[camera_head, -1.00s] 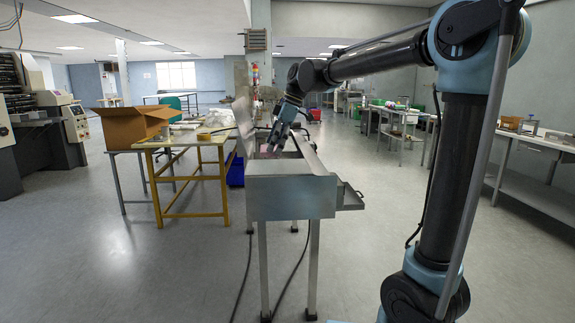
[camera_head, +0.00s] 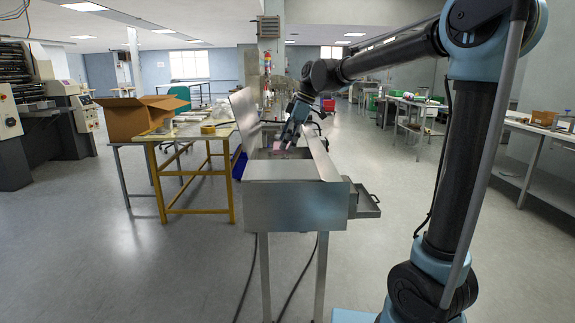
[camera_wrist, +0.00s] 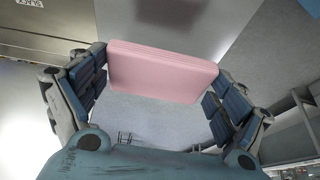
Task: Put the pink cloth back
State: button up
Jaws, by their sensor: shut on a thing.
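The pink cloth (camera_wrist: 163,72) is a folded, flat pad held between the two fingers of my gripper (camera_wrist: 160,80) in the wrist view. One finger meets each of its short ends. In the head view my gripper (camera_head: 289,138) is over the open metal trough of the machine, pointing down and to the left. Only a small bit of pink (camera_head: 277,145) shows there beside the fingers. From the head view I cannot tell how far above the trough floor it is.
The steel machine (camera_head: 296,207) stands in front of me, with raised side walls and a small tray (camera_head: 367,202) on its right. A yellow-framed table (camera_head: 190,210) and a cardboard box (camera_head: 138,119) are to the left. The floor on the right is clear.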

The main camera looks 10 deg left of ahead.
aim_at(284, 168)
jog(key=shift+f, duration=3.45)
jog(key=o, duration=0.9)
jog(key=shift+o, duration=0.2)
jog(key=shift+r, duration=0.1)
